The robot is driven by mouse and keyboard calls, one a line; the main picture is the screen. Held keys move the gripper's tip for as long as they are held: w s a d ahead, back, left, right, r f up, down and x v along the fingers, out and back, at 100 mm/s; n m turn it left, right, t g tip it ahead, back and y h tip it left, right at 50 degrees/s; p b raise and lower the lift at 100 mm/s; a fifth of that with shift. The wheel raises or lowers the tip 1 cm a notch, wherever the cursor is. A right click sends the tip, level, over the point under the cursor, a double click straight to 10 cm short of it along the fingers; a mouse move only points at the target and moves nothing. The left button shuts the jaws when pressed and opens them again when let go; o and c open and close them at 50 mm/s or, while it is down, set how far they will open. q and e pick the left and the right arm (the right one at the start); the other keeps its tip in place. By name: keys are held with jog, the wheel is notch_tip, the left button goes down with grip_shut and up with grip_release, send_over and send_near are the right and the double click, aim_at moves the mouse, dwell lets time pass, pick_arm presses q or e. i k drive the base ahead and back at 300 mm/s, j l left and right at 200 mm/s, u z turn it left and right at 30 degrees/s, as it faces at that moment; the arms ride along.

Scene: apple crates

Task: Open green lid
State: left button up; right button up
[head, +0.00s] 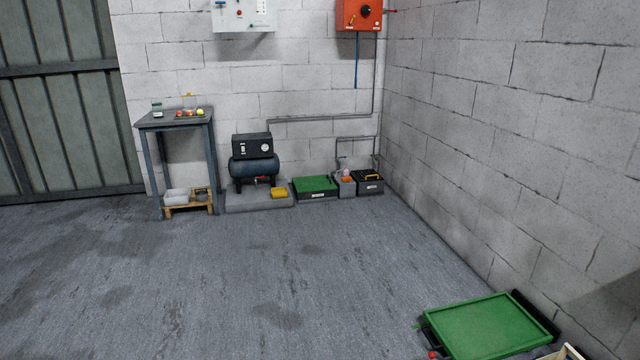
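A green lid (490,327) with a raised rim lies flat over a dark box at the bottom right, close to the right wall. It appears shut. A second, smaller green lid (315,184) tops a dark box on the floor by the back wall, and it also looks shut. Neither of my grippers shows in the head view.
A tall table (174,122) with small colored items stands at the back left. A compressor (254,165) sits on a slab beside it. A dark toolbox (369,184) stands in the back corner. A wooden crate corner (565,353) shows at bottom right. The middle floor is clear.

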aim_at(323, 182)
jog(key=i+z, duration=0.25)
jog(key=i, duration=5.4)
jog(key=i+u, duration=0.1)
jog(key=i, duration=0.4)
jog(key=i+u, duration=0.15)
jog(key=i, duration=0.3)
jog(key=i+l+u, duration=0.1)
jog(key=i, duration=0.35)
jog(key=i+l+u, duration=0.15)
jog(key=i, duration=0.35)
jog(key=l, duration=0.1)
